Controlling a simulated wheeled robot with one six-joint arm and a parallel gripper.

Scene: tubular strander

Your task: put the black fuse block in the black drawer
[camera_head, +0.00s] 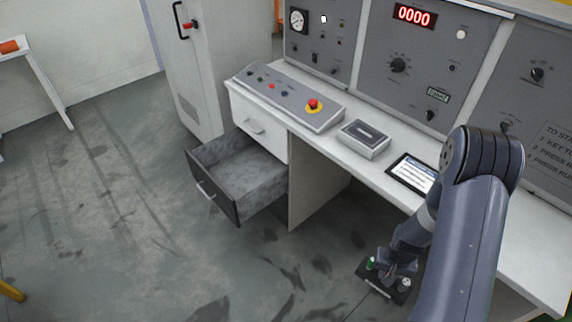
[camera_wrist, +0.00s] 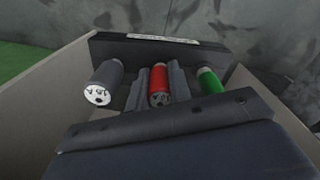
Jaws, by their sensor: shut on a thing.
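The black fuse block (camera_head: 376,287) hangs in my gripper (camera_head: 397,268) at the lower right of the head view, in front of the desk. In the wrist view the fuse block (camera_wrist: 205,50) has a pale label strip and carries a grey, a red and a green fuse. My gripper's dark fingers (camera_wrist: 158,86) close on either side of the red middle fuse. The black drawer (camera_head: 228,207) is pulled open under the left end of the desk, and its grey inside looks empty. My gripper is to the right of the drawer, well apart from it.
The white desk (camera_head: 375,168) carries a button panel (camera_head: 290,97), a small grey box (camera_head: 364,139) and a tablet (camera_head: 412,174). A closed white drawer (camera_head: 258,128) sits above the black one. Open floor (camera_head: 110,220) lies left of the drawer.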

